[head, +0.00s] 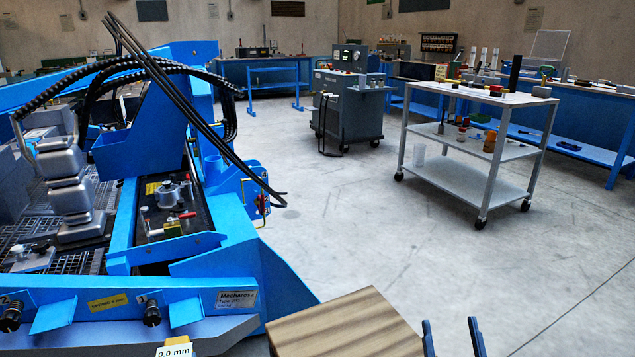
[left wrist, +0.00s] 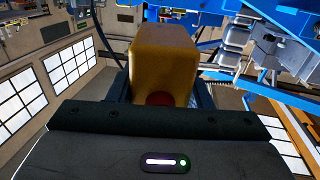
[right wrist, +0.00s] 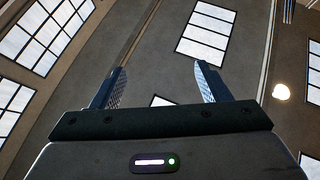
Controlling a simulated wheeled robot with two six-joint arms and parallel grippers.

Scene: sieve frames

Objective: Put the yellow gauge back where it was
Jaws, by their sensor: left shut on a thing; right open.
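The yellow gauge (left wrist: 163,60) fills the middle of the left wrist view, between the fingers of my left gripper (left wrist: 163,88), which is shut on it. A small part of the gauge (head: 178,349) shows at the bottom edge of the head view, with a white display reading 0.0 mm. The left fingers are mostly hidden behind the gauge. My right gripper (head: 450,325) is at the bottom of the head view, right of a wooden block. In the right wrist view the right gripper (right wrist: 159,75) is open and empty.
The blue machine (head: 235,235) with hoses takes up the left. The wooden block (head: 345,328) is at the bottom centre. A grey cart (head: 480,150) with several items stands at the right, and a grey cabinet (head: 347,105) behind. The floor between is clear.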

